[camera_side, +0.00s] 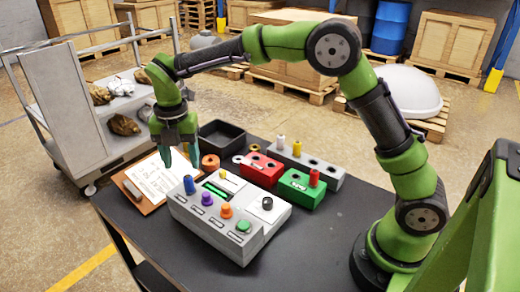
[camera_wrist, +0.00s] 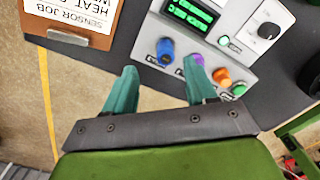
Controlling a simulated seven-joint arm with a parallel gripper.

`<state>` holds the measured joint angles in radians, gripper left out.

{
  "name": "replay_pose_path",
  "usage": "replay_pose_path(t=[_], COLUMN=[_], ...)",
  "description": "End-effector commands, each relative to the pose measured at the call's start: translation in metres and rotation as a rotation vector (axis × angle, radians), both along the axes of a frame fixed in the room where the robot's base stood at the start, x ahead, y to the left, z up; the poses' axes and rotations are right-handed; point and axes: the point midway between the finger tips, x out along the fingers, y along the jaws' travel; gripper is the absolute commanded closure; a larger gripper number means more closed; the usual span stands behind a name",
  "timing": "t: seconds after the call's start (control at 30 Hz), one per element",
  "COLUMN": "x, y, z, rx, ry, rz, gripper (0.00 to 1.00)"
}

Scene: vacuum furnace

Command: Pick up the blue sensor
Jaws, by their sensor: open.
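The blue sensor (camera_side: 189,184) stands upright at the left end of the front row on the grey control box (camera_side: 212,226). It also shows in the wrist view (camera_wrist: 165,50), just past my fingertips. My gripper (camera_side: 181,156) points down, with its two teal fingers apart and nothing between them. In the side view it hangs above and a little behind the blue sensor, near the clipboard. In the wrist view the gap between the fingers (camera_wrist: 161,68) lines up roughly with the blue sensor, without contact.
Purple (camera_side: 207,198), orange (camera_side: 225,210) and green (camera_side: 243,226) parts stand beside the blue sensor on the box. A clipboard (camera_side: 157,184) lies left. A dark tray (camera_side: 222,137), a red block (camera_side: 260,168), a green block (camera_side: 299,188) and a grey block (camera_side: 325,172) stand behind.

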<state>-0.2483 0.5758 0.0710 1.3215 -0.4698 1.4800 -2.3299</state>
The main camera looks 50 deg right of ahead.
Motion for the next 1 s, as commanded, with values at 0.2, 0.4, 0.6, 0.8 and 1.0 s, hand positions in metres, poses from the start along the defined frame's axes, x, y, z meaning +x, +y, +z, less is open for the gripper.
replay_pose_path(t=[0.2,0.4,0.6,0.8,1.0], x=[-0.001,-0.008,-0.008,-0.008,-0.008], y=[0.000,-0.002,-0.002,-0.002,-0.002], z=[-0.017,-0.044,-0.065,-0.067,-0.066], rx=[0.001,-0.001,0.001,0.001,0.001], ry=[0.001,0.003,0.001,-0.001,-0.001], rz=[0.000,0.000,-0.001,-0.002,-0.001], gripper=[0.44,0.44,0.44,0.44,0.67])
